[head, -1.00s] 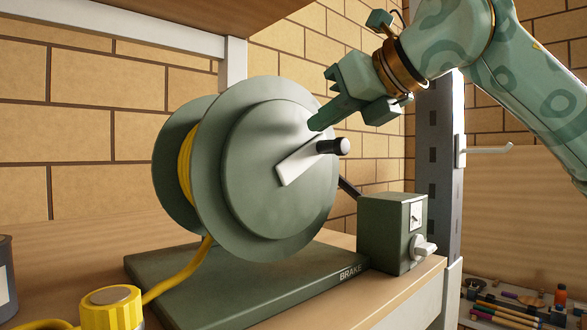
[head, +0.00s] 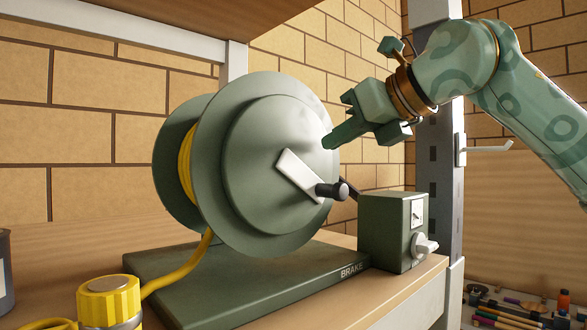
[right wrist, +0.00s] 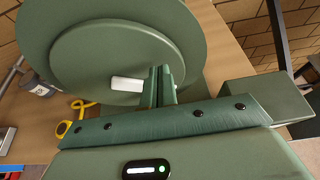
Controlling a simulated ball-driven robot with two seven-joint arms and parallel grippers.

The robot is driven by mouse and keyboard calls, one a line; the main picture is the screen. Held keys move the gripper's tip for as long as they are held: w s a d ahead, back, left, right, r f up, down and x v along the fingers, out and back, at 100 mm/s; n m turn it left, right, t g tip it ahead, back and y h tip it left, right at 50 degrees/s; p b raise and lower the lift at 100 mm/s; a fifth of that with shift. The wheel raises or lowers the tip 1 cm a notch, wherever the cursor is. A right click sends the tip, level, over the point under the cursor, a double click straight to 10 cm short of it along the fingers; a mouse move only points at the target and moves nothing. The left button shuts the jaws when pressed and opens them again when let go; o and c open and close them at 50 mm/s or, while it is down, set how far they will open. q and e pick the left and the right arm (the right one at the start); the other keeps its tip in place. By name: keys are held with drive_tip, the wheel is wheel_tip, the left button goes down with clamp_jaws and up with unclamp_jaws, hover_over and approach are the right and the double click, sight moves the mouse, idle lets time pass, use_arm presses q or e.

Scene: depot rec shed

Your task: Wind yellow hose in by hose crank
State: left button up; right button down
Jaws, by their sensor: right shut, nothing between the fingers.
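The green hose reel (head: 270,110) stands on a flat green base. Yellow hose (head: 186,165) is wound on its drum and runs down to the left of the base. The white hose crank (head: 298,174) on the reel's face points down and right, with a black knob (head: 340,190) at its end. My right gripper (head: 330,143) is shut and empty, above the knob in the head view. In the right wrist view its fingers (right wrist: 160,88) are beside the white crank arm (right wrist: 127,84); the knob is not visible there. My left gripper is not in view.
A green box (head: 390,235) with a dial and a pale knob sits right of the reel, near the "BRAKE" label. A yellow hose fitting (head: 109,301) stands at front left, near a grey can (head: 5,270). A grey metal post (head: 436,170) rises behind the box.

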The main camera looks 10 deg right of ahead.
drive_tip(key=shift+f+b, duration=0.7)
drive_tip(key=shift+f, duration=0.05)
drive_tip(key=shift+d+f, duration=0.1)
drive_tip(key=shift+f, duration=0.2)
drive_tip(key=shift+w+d, duration=0.15)
wheel_tip(320, 180, down, 2)
drive_tip(key=shift+f+b, duration=0.15)
drive_tip(key=shift+b, duration=1.05)
